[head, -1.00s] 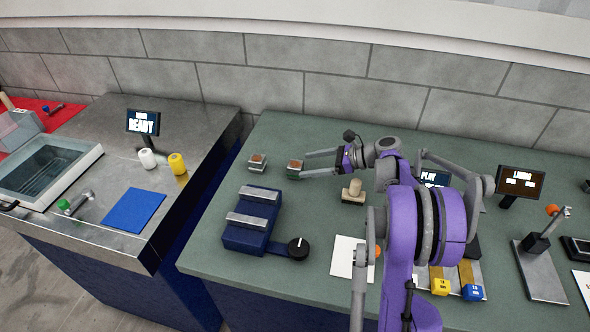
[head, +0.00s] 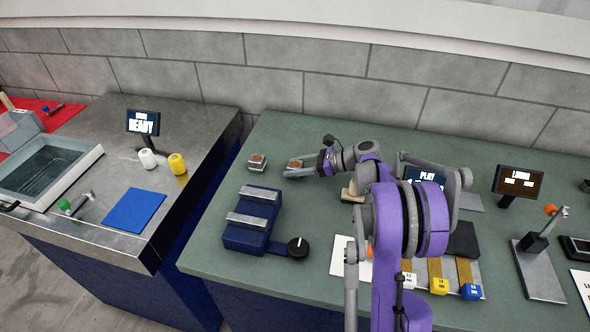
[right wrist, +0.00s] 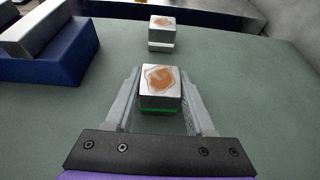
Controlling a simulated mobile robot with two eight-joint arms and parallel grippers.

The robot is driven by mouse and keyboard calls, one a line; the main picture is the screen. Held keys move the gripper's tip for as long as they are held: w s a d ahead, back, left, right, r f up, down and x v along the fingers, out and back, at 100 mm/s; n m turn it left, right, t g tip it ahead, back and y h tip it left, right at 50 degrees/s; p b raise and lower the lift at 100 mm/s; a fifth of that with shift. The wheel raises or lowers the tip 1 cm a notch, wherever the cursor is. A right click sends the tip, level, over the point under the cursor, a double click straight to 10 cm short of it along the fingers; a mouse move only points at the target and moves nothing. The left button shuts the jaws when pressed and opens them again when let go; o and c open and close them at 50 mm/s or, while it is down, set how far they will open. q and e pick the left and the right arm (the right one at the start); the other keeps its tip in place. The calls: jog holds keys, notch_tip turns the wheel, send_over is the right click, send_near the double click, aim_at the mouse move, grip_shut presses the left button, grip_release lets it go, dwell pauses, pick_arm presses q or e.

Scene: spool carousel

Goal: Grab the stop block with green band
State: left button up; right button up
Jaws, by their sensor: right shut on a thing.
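The stop block with green band (right wrist: 161,84) is a small grey block with a brown patch on top and a green stripe low on its near face. In the right wrist view it sits between the two fingers of my right gripper (right wrist: 161,100), which is shut on it. In the head view the block (head: 294,163) is at the fingertips of my right gripper (head: 296,172), and its band is hidden. The block appears to be on or just above the green bench top; I cannot tell which. My left gripper is not in view.
A similar block with a white band (right wrist: 162,33) stands just beyond; it also shows in the head view (head: 257,162). A blue fixture with two metal bars (head: 252,220) and a black knob (head: 298,248) lies in front. A wooden piece (head: 350,192) is to the right.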

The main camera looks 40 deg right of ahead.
grip_shut()
jog(key=shift+r, duration=0.15)
